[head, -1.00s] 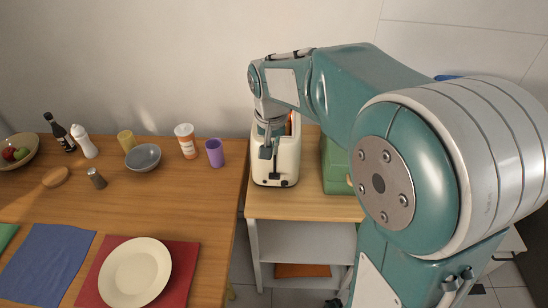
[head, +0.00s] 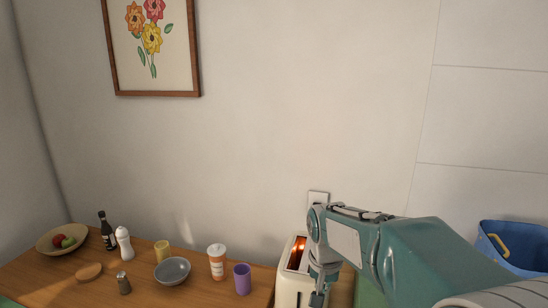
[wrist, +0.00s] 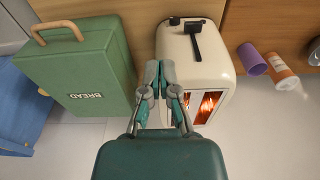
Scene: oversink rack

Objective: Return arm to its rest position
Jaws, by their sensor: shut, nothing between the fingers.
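My gripper (wrist: 160,72) is shut and empty in the wrist view, its fingertips together in front of the cream toaster. In the head view my gripper (head: 318,297) hangs at the bottom edge, in front of the toaster (head: 287,287), and part of it is cut off. My teal arm reaches in from the lower right and hides the toaster's right side. In the wrist view the toaster (wrist: 225,45) shows a dark lever and glowing orange slots. I cannot tell whether the fingers touch it.
A green bread box (wrist: 85,85) stands beside the toaster. A purple cup (head: 242,280), an orange-and-white bottle (head: 217,263), a grey bowl (head: 172,271) and a fruit bowl (head: 45,240) stand on the wooden table. A blue basket (head: 520,262) is at the right.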

